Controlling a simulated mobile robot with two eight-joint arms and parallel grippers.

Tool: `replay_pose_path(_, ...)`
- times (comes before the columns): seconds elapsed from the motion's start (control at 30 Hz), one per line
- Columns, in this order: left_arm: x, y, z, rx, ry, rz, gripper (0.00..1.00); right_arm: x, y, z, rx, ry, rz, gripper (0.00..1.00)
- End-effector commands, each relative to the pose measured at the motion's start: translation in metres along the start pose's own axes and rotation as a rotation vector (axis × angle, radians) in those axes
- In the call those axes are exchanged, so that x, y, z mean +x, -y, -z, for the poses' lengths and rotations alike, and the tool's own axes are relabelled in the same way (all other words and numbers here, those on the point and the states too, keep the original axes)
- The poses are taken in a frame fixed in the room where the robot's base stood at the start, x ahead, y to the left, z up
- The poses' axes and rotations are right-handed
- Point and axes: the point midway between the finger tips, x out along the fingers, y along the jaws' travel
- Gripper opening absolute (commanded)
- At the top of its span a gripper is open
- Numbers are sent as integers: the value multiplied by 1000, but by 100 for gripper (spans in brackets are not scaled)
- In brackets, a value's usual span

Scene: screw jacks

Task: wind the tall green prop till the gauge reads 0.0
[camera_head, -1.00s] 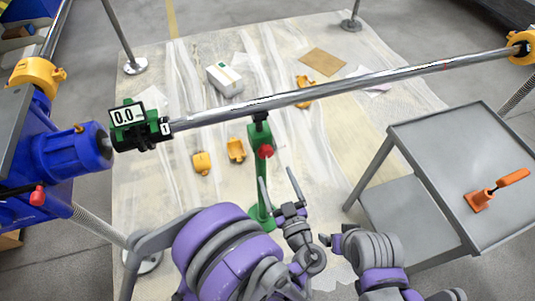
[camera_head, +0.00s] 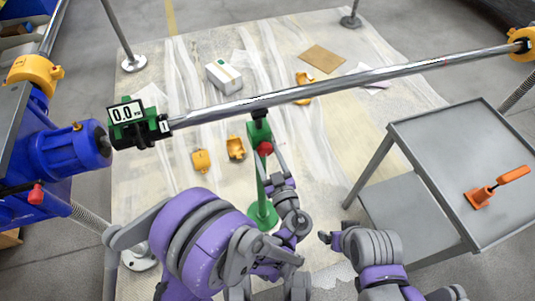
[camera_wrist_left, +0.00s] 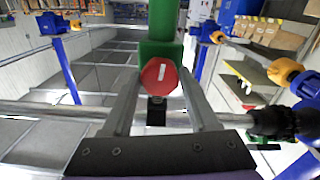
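The tall green prop (camera_head: 261,188) stands on a round green base under the long steel bar, its black head (camera_head: 259,115) at the bar. Its red hexagonal knob (camera_head: 265,148) has a white mark, clear in the left wrist view (camera_wrist_left: 159,76). The gauge (camera_head: 126,112) on the green clamp at the bar's left reads 0.0. My left gripper (camera_head: 272,158) is at the knob; in the left wrist view its fingers (camera_wrist_left: 159,82) are open, one on each side of it. I cannot tell whether they touch it. My right gripper (camera_head: 325,238) is low beside the prop, its fingers unclear.
The steel bar (camera_head: 350,78) spans the scene above the sheet-covered floor. A blue motor (camera_head: 70,150) stands at the left. A grey cart (camera_head: 470,150) with an orange tool (camera_head: 482,196) stands right. A white box (camera_head: 223,77) and orange pieces (camera_head: 236,147) lie on the sheet.

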Motion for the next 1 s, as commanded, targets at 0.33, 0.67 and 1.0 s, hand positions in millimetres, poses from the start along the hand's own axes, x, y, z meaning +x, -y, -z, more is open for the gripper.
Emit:
replay_pose_path(0.33,0,0,0,1,0,0,1,0,0,0,0,0,0,87)
replay_pose_path(0.67,0,0,0,156,-1,1,1,5,0,-2,0,2,0,87)
replay_pose_path(1.0,0,0,0,157,-1,1,75,5,0,-1,0,2,0,87)
